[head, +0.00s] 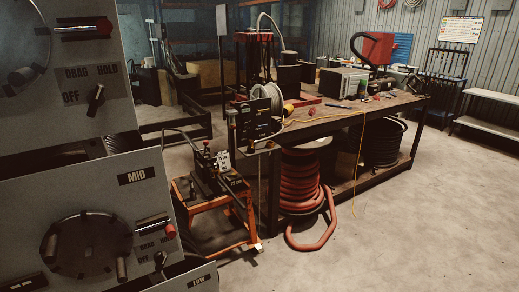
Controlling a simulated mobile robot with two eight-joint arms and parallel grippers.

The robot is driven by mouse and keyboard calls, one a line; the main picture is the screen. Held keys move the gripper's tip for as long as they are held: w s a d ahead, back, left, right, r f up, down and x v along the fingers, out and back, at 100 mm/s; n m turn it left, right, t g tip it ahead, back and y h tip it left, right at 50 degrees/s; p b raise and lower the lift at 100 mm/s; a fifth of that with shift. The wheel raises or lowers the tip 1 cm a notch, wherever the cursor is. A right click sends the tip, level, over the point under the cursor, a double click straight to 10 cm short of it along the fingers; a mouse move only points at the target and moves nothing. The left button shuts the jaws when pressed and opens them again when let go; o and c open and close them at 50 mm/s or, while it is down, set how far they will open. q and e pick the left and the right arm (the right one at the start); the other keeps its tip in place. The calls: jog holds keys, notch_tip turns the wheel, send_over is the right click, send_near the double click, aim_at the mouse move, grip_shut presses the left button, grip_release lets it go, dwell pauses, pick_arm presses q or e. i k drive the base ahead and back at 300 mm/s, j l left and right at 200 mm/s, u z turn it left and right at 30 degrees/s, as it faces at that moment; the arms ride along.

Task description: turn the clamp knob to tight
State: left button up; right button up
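I cannot tell for certain which part is the clamp knob, and no label reading "tight" is legible. Large grey panels fill the left side. The upper panel has a small black knob (96,99) by the words DRAG, HOLD and OFF, and a red-ended bar handle (84,29). The panel marked MID (139,176) has a similar knob (160,259) and a red-ended handle (155,228). A small machine with levers (213,169) stands on an orange cart, farther back. Neither of my grippers shows.
A long workbench (345,113) stands ahead, with red hose (300,183) coiled beneath and spilling onto the floor. The orange cart (205,208) stands between panels and bench. A bench seat (490,95) is at far right. Concrete floor at right is clear.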

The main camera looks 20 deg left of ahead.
aim_at(212, 161)
jog(key=i+l, duration=0.15)
jog(key=i, duration=0.6)
jog(key=i+l, duration=0.15)
jog(key=i, duration=0.55)
jog(key=i+u, duration=0.2)
jog(key=u, duration=0.2)
jog(key=i+u, duration=0.2)
jog(key=u, duration=0.15)
jog(key=i+u, duration=0.2)
jog(key=u, duration=0.2)
jog(key=i+l+u, duration=0.1)
jog(key=u, duration=0.25)
jog(key=i+j+u, duration=0.15)
jog(key=i+u, duration=1.1)
jog(key=i+l, duration=0.3)
jog(key=u, duration=0.05)
